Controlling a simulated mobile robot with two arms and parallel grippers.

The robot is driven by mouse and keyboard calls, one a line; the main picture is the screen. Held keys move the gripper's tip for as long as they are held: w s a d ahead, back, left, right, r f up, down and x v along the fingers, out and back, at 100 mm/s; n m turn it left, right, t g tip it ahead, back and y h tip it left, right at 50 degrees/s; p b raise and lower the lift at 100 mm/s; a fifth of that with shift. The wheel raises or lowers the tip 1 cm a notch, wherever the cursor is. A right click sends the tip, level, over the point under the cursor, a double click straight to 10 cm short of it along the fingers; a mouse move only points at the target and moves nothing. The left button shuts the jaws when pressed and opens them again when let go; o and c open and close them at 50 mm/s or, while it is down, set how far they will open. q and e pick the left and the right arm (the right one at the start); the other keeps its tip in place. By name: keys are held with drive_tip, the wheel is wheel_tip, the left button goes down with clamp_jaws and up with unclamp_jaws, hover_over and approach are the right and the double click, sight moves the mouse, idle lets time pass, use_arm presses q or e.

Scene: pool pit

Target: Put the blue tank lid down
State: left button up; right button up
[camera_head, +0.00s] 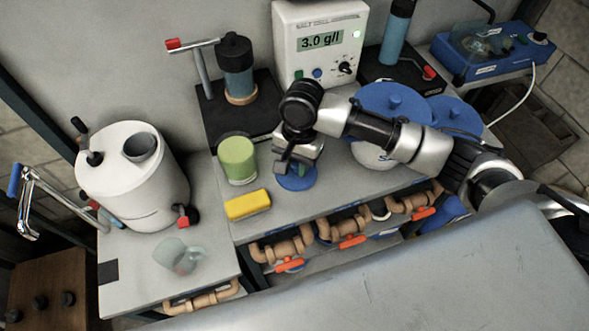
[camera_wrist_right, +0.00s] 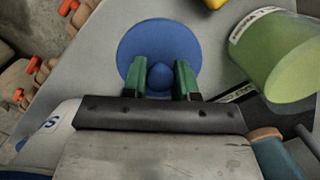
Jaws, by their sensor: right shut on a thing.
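The small round blue tank lid (camera_head: 297,182) is in my right gripper (camera_head: 290,163), low over the grey worktop beside the green jar. In the right wrist view the lid (camera_wrist_right: 150,45) is a blue disc. Its round knob sits between the two green-padded fingers (camera_wrist_right: 160,80), which are closed on it. The gripper covers part of the lid in the head view. I cannot tell whether its underside touches the worktop. My left gripper is not in view.
A green jar (camera_head: 237,160) and a yellow sponge (camera_head: 247,204) are close on the left. Larger blue lids (camera_head: 380,98) are behind my right arm. A white tank (camera_head: 130,185) and a clear jug (camera_head: 180,258) stand farther left. Orange-handled valves (camera_head: 350,241) line the front edge.

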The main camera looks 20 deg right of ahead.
sight(294, 172)
drive_tip(key=shift+w+a+f, duration=0.1)
drive_tip(key=shift+w+f, duration=0.25)
drive_tip(key=shift+w, duration=0.15)
wheel_tip(294, 172, down, 3)
drive_tip(key=shift+f+p, duration=0.2)
drive_tip(key=shift+p, duration=0.1)
drive_tip(key=shift+f, duration=0.25)
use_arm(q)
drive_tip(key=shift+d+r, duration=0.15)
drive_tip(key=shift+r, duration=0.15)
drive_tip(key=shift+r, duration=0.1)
use_arm(e)
drive_tip(key=shift+f, duration=0.1)
drive_tip(key=o, duration=0.9)
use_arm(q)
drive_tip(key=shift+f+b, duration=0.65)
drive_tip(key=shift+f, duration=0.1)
use_arm(e)
drive_tip(key=r, duration=0.4)
drive_tip(key=d+r, duration=0.1)
drive_tip(key=r, duration=0.3)
drive_tip(key=w+r, duration=0.1)
drive_tip(key=r, duration=0.3)
drive_tip(key=shift+w+d+r, duration=0.1)
drive_tip(key=shift+d, duration=0.05)
